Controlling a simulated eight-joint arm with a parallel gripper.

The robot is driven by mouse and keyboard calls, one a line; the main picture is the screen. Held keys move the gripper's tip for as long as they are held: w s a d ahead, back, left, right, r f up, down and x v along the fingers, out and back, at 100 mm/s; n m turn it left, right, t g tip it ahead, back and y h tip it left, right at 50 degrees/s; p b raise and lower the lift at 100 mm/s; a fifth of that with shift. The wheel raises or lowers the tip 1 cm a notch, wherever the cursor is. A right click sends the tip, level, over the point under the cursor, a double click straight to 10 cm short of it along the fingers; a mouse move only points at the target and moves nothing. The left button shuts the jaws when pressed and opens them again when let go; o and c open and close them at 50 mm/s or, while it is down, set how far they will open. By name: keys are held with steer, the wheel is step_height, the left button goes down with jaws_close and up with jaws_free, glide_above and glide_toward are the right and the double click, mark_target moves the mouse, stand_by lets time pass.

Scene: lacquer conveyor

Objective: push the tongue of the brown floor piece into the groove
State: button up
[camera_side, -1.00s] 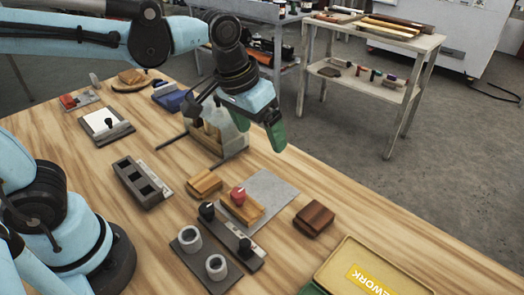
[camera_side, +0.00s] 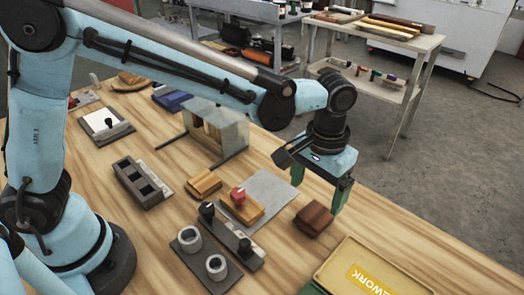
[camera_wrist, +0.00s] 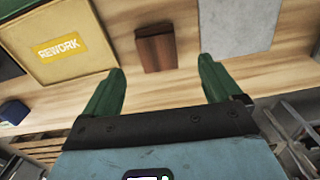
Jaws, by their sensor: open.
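The brown floor piece (camera_side: 314,218) lies on the wooden table, right of the grey sheet, in the side view. In the wrist view the brown floor piece (camera_wrist: 156,50) shows between and just beyond my fingertips. My gripper (camera_side: 317,192) is open and empty, with green fingers, above and close to the brown piece. In the wrist view my gripper (camera_wrist: 161,70) has both fingers spread wide. A tan wooden piece (camera_side: 246,211) with a red knob lies partly on the grey sheet, apart from the brown piece. I cannot make out tongue or groove.
The grey sheet (camera_side: 272,188) lies left of the brown piece. A REWORK tray (camera_side: 349,250) stands at the front right.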

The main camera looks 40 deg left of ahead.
mark_target(315, 214)
steer(key=shift+w+d+f, duration=0.15)
steer(key=shift+f, duration=1.6)
steer(key=shift+w+d+f, duration=0.1)
steer(key=shift+w+f, duration=0.05)
steer(key=shift+f, duration=1.55)
steer(key=c, duration=1.2)
